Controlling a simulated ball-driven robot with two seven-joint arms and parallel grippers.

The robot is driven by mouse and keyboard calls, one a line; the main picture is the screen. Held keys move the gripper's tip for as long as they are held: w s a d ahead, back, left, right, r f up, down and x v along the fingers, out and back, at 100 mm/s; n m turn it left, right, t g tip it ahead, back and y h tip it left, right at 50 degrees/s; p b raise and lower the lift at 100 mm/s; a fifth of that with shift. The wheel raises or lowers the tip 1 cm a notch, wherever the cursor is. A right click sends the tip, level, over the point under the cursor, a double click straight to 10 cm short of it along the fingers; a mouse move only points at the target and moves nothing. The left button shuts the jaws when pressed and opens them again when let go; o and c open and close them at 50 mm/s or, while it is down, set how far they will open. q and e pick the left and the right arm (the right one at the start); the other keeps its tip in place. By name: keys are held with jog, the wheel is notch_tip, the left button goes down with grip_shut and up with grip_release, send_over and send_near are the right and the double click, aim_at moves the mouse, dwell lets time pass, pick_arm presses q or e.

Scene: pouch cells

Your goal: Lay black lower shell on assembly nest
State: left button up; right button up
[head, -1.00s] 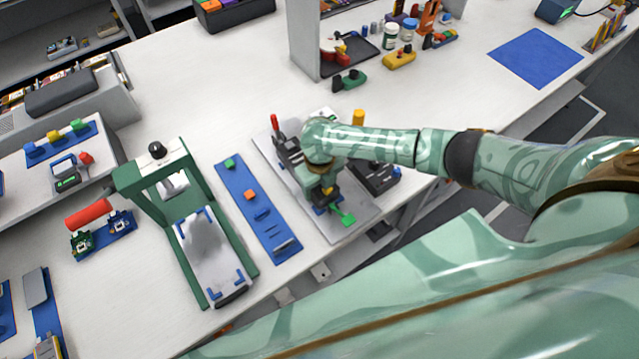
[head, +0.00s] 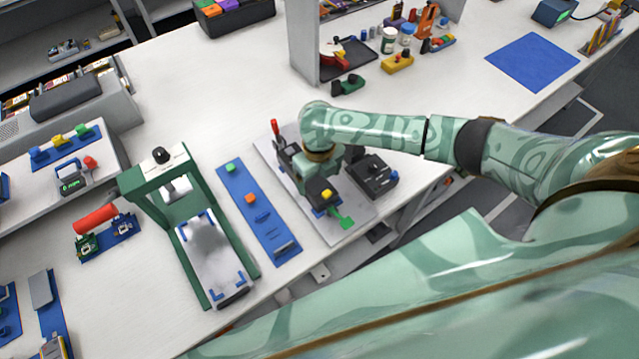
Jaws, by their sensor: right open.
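The grey base plate of the assembly nest (head: 348,236) lies near the table's front edge, with a red-handled clamp and a green tab on it. My right gripper (head: 322,190) is low over its middle, seen from above. It is open, but its fingertips are hard to make out. A dark block with a yellow square shows right at the gripper. I cannot tell whether it is the black lower shell, part of the nest or part of the gripper. My left gripper is out of view.
A blue strip (head: 257,212) with small parts lies left of the nest. A grey partition (head: 303,40), small bottles and a blue mat (head: 533,61) are behind.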

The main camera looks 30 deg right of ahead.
notch_tip(320, 180, up, 10)
jog(key=p, duration=0.2)
jog(key=shift+f, duration=0.15)
dwell(0.4)
